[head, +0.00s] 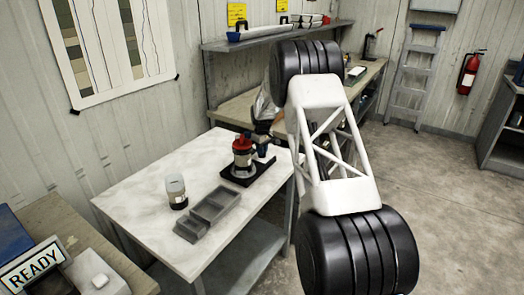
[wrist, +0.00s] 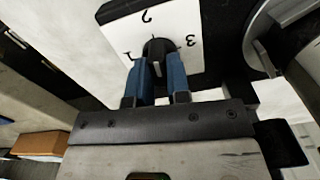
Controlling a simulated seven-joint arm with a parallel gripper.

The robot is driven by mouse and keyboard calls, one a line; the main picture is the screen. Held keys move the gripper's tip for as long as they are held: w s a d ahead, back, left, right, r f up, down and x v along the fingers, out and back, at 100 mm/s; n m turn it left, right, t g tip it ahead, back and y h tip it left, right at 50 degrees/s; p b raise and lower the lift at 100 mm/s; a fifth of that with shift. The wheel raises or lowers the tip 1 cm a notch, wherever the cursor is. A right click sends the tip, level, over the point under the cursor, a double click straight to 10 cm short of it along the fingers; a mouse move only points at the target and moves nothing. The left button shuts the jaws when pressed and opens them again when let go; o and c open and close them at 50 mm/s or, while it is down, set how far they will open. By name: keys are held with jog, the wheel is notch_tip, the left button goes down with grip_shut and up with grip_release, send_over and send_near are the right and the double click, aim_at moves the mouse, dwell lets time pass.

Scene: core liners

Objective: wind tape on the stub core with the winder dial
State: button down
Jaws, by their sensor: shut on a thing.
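The winder dial is a white plate (wrist: 185,22) marked 1, 2 and 3, upside down in the wrist view, with a black knob (wrist: 158,46) in its middle. My gripper (wrist: 160,70) has blue fingers shut on the knob. In the head view my gripper (head: 263,149) is at the right of a red-topped device (head: 243,148) on a black base (head: 236,177). A round metallic part (wrist: 262,42) shows at the upper right of the wrist view. I cannot tell which part is the stub core, and the knob's pointer setting is unclear.
A grey divided tray (head: 214,205) and a pale jar with a dark band (head: 176,192) stand on the white table (head: 140,190), left and front of the device. The table's left part is clear. A shelf (head: 270,38) runs along the back wall.

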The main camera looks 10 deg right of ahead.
jog(key=m, duration=0.4)
jog(key=shift+m, duration=2.3)
jog(key=c, duration=1.1)
grip_release()
jog(key=shift+r, duration=0.15)
jog(key=shift+r, duration=3.8)
